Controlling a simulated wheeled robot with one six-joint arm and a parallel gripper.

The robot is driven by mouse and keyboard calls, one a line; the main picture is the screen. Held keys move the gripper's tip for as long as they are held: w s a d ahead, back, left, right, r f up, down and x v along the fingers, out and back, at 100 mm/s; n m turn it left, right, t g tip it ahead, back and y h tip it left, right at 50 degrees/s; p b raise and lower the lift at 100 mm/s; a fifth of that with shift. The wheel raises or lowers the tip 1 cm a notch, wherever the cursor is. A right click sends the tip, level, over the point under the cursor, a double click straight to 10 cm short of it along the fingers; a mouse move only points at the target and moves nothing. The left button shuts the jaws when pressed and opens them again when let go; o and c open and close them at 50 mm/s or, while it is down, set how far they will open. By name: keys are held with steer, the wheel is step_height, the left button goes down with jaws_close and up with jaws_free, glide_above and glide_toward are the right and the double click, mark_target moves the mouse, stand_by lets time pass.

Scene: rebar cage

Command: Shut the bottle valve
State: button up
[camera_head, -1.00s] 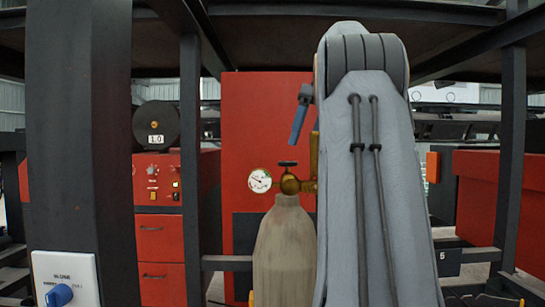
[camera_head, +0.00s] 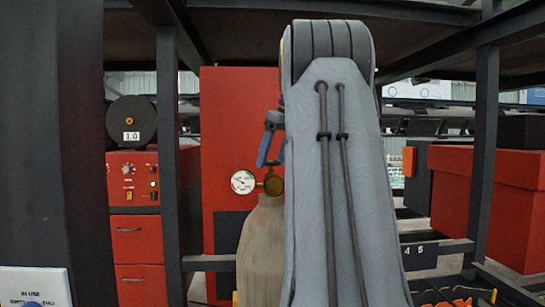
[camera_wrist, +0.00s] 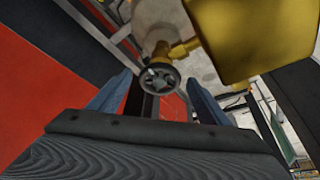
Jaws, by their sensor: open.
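The pale gas bottle (camera_head: 260,250) stands upright, with a round white gauge (camera_head: 243,182) and a brass valve (camera_head: 273,185) on top. My arm covers its right side. My gripper (camera_head: 266,150) is just above the valve; its blue fingers reach down there and the handwheel is mostly hidden in the head view. In the wrist view the dark spoked handwheel (camera_wrist: 158,79) shows between the two spread fingers of my gripper (camera_wrist: 157,88). The fingers are open, with a gap on both sides of the wheel. I cannot tell whether they reach its depth.
A dark post (camera_head: 50,130) stands close at the left and another post (camera_head: 482,140) at the right. A red panel (camera_head: 225,120) is behind the bottle. A red cabinet (camera_head: 135,240) stands left.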

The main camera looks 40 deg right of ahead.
steer(key=shift+c, duration=0.3)
steer(key=c, duration=1)
steer(key=shift+m, duration=0.3)
